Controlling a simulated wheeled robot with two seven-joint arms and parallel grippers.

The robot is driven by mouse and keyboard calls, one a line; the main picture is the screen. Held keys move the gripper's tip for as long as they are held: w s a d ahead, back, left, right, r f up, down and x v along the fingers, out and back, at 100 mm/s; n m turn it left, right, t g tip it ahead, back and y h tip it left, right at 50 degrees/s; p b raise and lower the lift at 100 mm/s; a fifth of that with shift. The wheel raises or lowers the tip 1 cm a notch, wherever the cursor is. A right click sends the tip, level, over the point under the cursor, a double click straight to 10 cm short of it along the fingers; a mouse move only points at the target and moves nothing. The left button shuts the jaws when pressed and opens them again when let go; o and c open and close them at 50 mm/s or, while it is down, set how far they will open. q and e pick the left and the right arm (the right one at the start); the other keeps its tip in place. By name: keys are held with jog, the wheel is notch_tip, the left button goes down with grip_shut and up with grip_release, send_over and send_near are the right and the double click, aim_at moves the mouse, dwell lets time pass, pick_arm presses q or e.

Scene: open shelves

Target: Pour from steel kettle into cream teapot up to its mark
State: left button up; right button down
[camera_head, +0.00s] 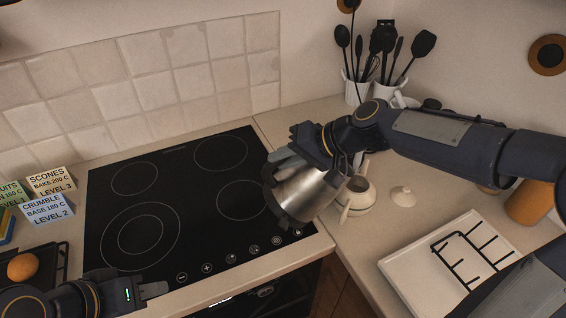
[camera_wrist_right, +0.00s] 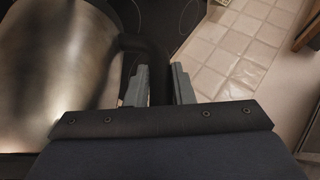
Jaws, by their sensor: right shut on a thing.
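The steel kettle (camera_head: 312,192) hangs over the front right corner of the hob and looks tilted, its body leaning toward the teapot. My right gripper (camera_head: 287,160) is shut on its black handle; the right wrist view shows the handle between the fingers (camera_wrist_right: 160,85) and the steel body (camera_wrist_right: 65,70) beside them. The cream teapot (camera_head: 358,196) stands on the counter just right of the kettle, partly hidden by it. The mark and liquid level cannot be seen. My left gripper (camera_head: 150,291) is low at the left, its finger gap unclear.
The black hob (camera_head: 165,190) fills the left counter. Recipe cards (camera_head: 47,208) and an orange-brown round item (camera_head: 22,267) are at far left. White utensil pots (camera_head: 388,95) stand behind my right arm. A white tray with a black rack (camera_head: 412,273) is at the right.

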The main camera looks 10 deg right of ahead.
jog(key=shift+w+d+r+y+b, duration=0.1)
jog(key=shift+d+r+y+b, duration=0.4)
jog(key=shift+d+y+b, duration=0.5)
jog(key=shift+w+d+r+m+y+b, duration=0.1)
jog(key=shift+d+r+m+y+b, duration=0.15)
jog(key=shift+r+b, duration=0.3)
jog(key=shift+d+r+m+y+b, duration=0.15)
jog(key=shift+d+r+y+b, duration=0.15)
jog(key=shift+r+b, duration=0.25)
jog(key=shift+d+r+b, duration=0.1)
jog(key=shift+d+b, duration=0.05)
jog(key=shift+b, duration=0.35)
jog(key=shift+d+r+t+y+b, duration=0.3)
jog(key=shift+d+r+y+b, duration=0.3)
jog(key=shift+b, duration=0.4)
jog(key=shift+w+d+r+m+y+b, duration=0.1)
jog(key=shift+d+r+m+y+b, duration=0.2)
jog(key=shift+d+r+y+b, duration=0.45)
jog(key=shift+w+d+r+m+y+b, duration=0.1)
jog(key=shift+d+r+m+y+b, duration=0.3)
jog(key=shift+d+b, duration=0.6)
dwell(0.7)
jog(key=shift+a, duration=0.25)
